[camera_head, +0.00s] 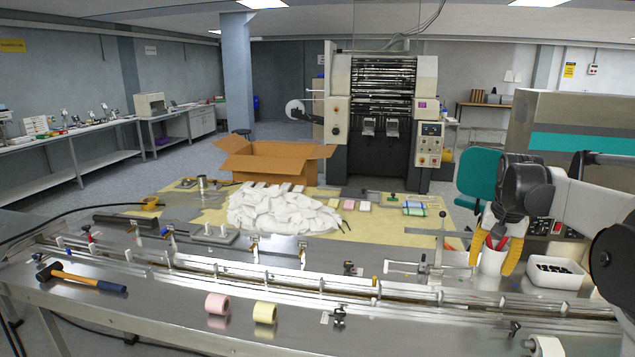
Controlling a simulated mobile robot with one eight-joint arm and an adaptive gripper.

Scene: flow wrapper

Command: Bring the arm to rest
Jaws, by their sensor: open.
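My arm comes in from the right edge and bends down at a dark wrist joint. My gripper (491,266) points down at the right of the worktable, its two orange-yellow fingers spread apart. Between the fingers, in the picture, is a white cup (493,261) with red-handled tools in it. I cannot tell from this view whether the fingers touch the cup or are only in front of it. No thing is seen clamped in the fingers.
A white bin (556,280) stands right of the cup. A metal rail runs across the table. A hammer (82,278), a pink roll (217,304) and a yellow roll (265,312) lie in front. A white heap (283,210) and an open carton (270,163) are behind.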

